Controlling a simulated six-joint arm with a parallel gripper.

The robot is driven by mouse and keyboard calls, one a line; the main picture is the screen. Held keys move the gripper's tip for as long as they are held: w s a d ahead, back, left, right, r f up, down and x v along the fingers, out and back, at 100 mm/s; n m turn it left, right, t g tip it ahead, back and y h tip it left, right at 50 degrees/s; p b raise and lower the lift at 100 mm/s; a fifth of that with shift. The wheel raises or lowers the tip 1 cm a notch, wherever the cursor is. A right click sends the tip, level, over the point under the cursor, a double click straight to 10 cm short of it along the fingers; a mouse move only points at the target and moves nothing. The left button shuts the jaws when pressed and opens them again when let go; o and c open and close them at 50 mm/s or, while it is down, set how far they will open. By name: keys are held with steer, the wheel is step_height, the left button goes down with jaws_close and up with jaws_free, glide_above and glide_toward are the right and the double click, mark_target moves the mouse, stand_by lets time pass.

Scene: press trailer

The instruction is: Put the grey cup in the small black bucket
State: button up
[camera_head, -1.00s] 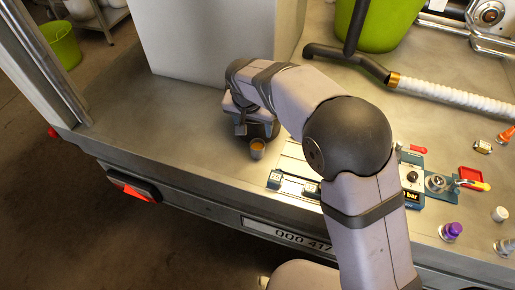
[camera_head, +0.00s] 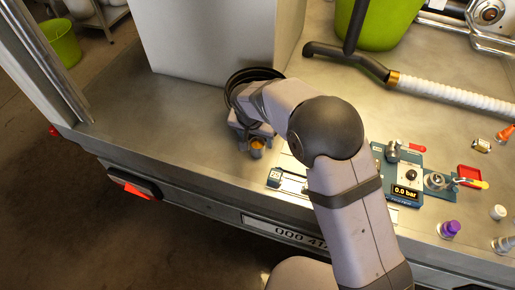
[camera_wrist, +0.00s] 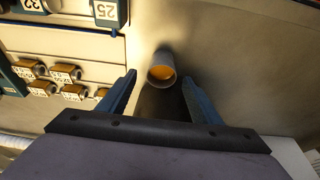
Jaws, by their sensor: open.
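The grey cup (camera_head: 257,148) is small, with an orange inside, and stands upright on the metal trailer deck. In the wrist view the cup (camera_wrist: 161,77) shows between and just at my fingertips, with a gap on each side. My gripper (camera_head: 254,141) points down at the cup from behind it; in the wrist view my gripper (camera_wrist: 160,80) is open and empty. A black round rim (camera_head: 240,80), which looks like the small black bucket, shows behind my wrist. My arm hides most of it.
A large pale box (camera_head: 215,40) stands behind. A blue-trimmed fitting panel (camera_head: 290,182) lies close right of the cup. A green bucket (camera_head: 385,25) and a white hose (camera_head: 455,97) are at the back right. The deck (camera_head: 140,105) is clear at the left.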

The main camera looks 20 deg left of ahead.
mark_target(257, 143)
steer(key=shift+p+x, duration=0.55)
steer(key=shift+x, duration=1.8)
steer(key=shift+a, duration=0.15)
steer(key=c, duration=1.3)
steer(key=shift+s+r, duration=0.15)
steer(key=shift+r+b, duration=0.15)
steer(key=shift+b, duration=0.2)
step_height(257, 143, up, 6)
steer(key=b, duration=0.1)
steer(key=s+b, duration=0.5)
steer(key=s, duration=1.5)
steer(key=shift+r, duration=0.2)
